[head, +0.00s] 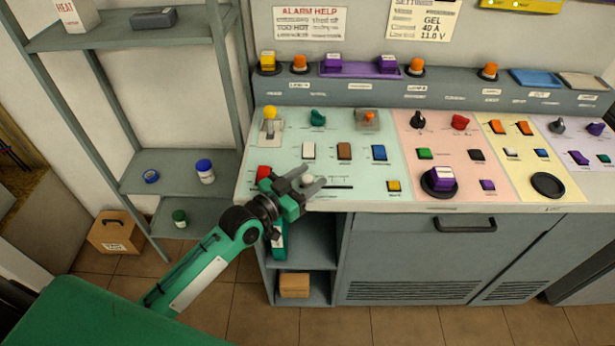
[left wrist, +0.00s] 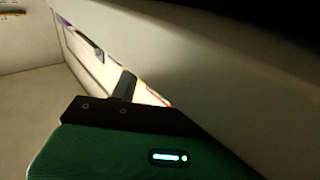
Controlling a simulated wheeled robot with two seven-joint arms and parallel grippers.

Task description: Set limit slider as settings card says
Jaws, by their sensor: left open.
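The settings card (head: 424,18) on the back wall reads GEL, 40 A, 11.0 V; its top is cut off. The slider's dark slot (head: 338,187) runs left to right near the front edge of the pale green panel section. A pale round knob (head: 307,179) is at the left part of the slot. My left gripper (head: 308,180) is open, with its fingers on either side of the knob; whether they touch it I cannot tell. Labels beside the slot are too small to read. The left wrist view shows mostly blank pale surfaces and my green gripper housing. My right gripper is out of view.
A yellow button (head: 393,186) is right of the slot. A shelf rack (head: 165,172) stands left of the console. A drawer handle (head: 464,225) juts from the console front.

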